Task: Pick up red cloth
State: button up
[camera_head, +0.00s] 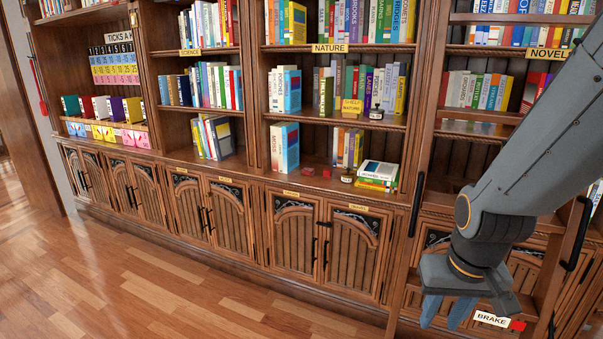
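No clearly recognisable red cloth shows in the head view. Two small dark red pieces, one on the left (308,171) and one on the right (327,173), lie on the ledge above the NATURE cupboards. They are too small to tell whether they are cloth. A bright red piece (517,325) sits at the right end of the BRAKE label, low on the right. My gripper (446,314) points down at the lower right, just left of that label. Its two blue fingers stand apart with nothing visible between them.
Wooden ladder rails and a step carrying the BRAKE label (491,319) stand at the right around my arm. A book stack (377,175) and a small round dark object (347,179) are on the ledge. The wooden floor (150,290) at the left is clear.

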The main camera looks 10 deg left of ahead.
aim_at(309, 172)
jog(key=u, duration=0.45)
jog(key=k, duration=0.55)
jog(key=u, duration=0.85)
jog(key=i, duration=1.95)
jog(key=z, duration=0.7)
jog(key=i, duration=0.65)
jog(key=z, duration=0.6)
jog(key=i, duration=1.1)
jog(key=z, duration=0.05)
